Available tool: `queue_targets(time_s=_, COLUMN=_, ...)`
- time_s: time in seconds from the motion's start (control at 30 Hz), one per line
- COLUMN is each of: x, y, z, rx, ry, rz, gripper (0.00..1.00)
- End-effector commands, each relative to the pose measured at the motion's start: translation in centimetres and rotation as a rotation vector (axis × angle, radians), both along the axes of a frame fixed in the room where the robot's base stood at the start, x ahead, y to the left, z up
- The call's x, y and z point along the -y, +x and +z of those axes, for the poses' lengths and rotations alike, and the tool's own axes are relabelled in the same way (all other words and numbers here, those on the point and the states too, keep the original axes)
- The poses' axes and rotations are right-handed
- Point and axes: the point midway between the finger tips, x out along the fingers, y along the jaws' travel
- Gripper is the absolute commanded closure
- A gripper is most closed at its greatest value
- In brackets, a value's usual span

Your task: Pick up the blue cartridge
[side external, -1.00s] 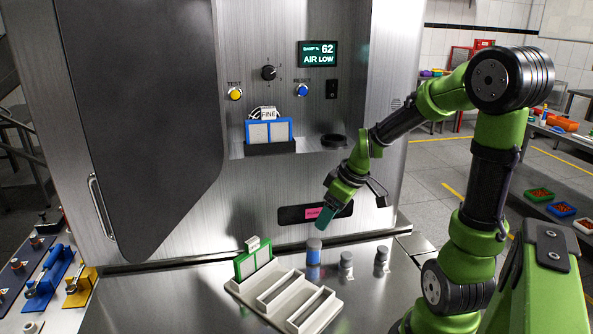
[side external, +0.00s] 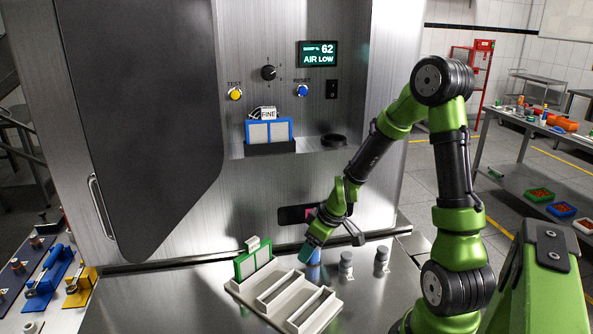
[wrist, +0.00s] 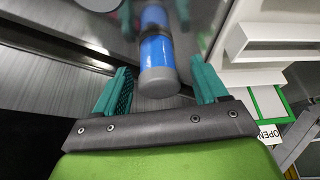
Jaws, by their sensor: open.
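The blue cartridge (wrist: 158,52) is a small blue cylinder with a grey cap. In the wrist view it lies between the two teal fingers of my gripper (wrist: 160,65), with a clear gap to the left finger and a gap to the right one. In the side external view the cartridge (side external: 315,258) stands on the metal table, partly hidden by my gripper (side external: 306,252). My gripper is open, tilted down toward it from above. Whether a finger touches it cannot be told from the side.
A white slotted rack (side external: 285,296) with a green-framed filter (side external: 253,263) stands left of the cartridge. Two grey cylinders (side external: 346,265) (side external: 382,261) stand to its right. A blue-framed filter (side external: 268,132) sits in the machine's recess behind. The table in front is clear.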

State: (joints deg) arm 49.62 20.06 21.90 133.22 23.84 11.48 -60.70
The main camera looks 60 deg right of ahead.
Motion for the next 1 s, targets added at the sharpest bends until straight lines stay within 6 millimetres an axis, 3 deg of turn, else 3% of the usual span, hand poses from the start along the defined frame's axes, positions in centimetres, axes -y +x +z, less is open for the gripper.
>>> queue_targets(time_s=0.2, x=0.0, y=0.0, z=0.0, rx=0.001, ry=-0.001, rz=0.000, gripper=0.29)
queue_targets(time_s=0.6, x=0.0, y=0.0, z=0.0, rx=0.001, ry=-0.001, rz=0.000, gripper=0.87)
queue_targets(time_s=0.83, x=0.1, y=0.0, z=0.2, rx=0.002, ry=-0.002, rz=0.000, gripper=0.87)
queue_targets(time_s=1.0, x=0.1, y=0.1, z=2.3, rx=0.005, ry=-0.008, rz=0.001, gripper=0.87)
